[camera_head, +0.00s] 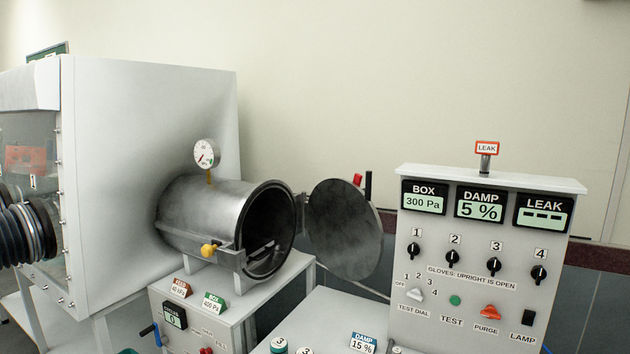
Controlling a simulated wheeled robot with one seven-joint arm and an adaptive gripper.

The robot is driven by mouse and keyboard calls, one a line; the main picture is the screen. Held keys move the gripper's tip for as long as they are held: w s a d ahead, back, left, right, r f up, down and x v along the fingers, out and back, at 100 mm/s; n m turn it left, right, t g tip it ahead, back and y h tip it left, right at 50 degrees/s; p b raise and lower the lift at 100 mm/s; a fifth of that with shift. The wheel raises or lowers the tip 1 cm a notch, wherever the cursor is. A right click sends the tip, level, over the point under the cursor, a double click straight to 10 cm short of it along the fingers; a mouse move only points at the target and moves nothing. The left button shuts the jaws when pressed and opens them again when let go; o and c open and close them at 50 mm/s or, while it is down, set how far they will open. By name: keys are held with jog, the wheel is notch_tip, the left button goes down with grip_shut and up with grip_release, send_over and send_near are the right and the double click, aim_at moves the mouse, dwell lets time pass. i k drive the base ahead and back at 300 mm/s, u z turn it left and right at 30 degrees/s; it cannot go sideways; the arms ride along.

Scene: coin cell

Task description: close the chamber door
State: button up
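The chamber is a grey metal cylinder (205,212) lying on its side, joined to the white glove box (150,150). Its round opening (272,232) faces right and front, and a tray-like piece shows inside. The round chamber door (345,228) stands open to the right of the opening, held at a hinge (302,212) on the rim. My gripper is not in view.
A pressure gauge (207,153) stands on top of the chamber. A white control panel (485,260) with displays and knobs stands to the right of the door. Below are a white cabinet (255,295) and a table (320,310) with small labelled items.

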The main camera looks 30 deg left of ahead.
aim_at(344, 224)
jog(key=u, duration=0.8)
jog(key=i, duration=0.35)
jog(key=u, duration=0.05)
